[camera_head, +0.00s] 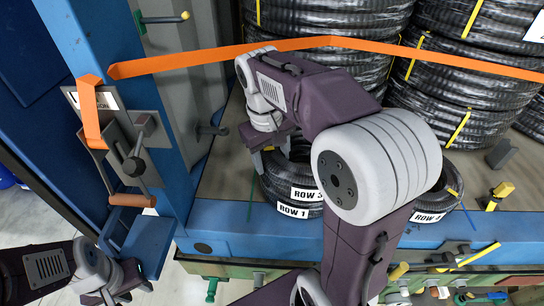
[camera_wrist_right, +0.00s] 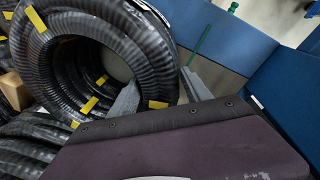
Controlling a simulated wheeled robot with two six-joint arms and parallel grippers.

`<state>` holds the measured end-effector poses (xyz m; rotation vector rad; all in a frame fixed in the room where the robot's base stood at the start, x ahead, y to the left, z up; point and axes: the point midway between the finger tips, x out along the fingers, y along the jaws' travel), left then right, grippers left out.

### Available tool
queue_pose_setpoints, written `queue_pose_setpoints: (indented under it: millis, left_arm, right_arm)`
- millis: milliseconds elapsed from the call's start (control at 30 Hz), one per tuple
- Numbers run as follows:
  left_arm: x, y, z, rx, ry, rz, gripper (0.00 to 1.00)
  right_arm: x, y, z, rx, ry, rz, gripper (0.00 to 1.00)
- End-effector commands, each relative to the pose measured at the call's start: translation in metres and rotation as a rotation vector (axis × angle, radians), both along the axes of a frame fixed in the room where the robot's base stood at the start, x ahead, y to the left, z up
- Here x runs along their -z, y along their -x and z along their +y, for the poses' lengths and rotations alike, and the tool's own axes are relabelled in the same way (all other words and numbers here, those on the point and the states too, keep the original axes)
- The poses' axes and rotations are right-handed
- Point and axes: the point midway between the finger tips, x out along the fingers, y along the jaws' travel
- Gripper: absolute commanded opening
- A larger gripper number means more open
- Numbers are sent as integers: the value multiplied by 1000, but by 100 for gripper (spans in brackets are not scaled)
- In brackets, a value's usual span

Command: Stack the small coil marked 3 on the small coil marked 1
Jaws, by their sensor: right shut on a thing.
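The small black coil marked ROW 3 (camera_head: 306,194) is directly above the small coil marked ROW 1 (camera_head: 292,211), roughly lined up with it at the bed's front edge. I cannot tell whether the coils touch all round. My right gripper (camera_head: 268,150) is shut on the wall of the ROW 3 coil, at its left side. In the right wrist view one finger is inside the ring of the coil (camera_wrist_right: 62,75) and the other outside. My arm hides part of both coils. My left gripper (camera_head: 118,292) is low at the left, away from the coils; its fingers are unclear.
Another small coil, its label partly legible (camera_head: 428,217), stands to the right behind my right arm. Tall stacks of large coils (camera_head: 465,85) fill the back. An orange strap (camera_head: 220,53) crosses above. A blue post with a ratchet (camera_head: 130,150) stands at the left.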

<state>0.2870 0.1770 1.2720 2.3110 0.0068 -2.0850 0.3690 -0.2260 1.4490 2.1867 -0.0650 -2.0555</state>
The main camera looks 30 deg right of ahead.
Motion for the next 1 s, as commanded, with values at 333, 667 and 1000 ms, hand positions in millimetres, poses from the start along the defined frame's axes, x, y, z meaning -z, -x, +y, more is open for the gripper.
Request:
queue_pose_setpoints:
  millis: [333, 667, 1000]
  left_arm:
    - [3, 0, 0, 0, 0, 0, 36]
    - [5, 0, 0, 0, 0, 0, 36]
    - [5, 0, 0, 0, 0, 0, 36]
  right_arm:
    - [3, -1, -1, 0, 3, -4, 0]
    - [6, -1, -1, -1, 3, -4, 0]
    - [6, 0, 0, 0, 2, -2, 79]
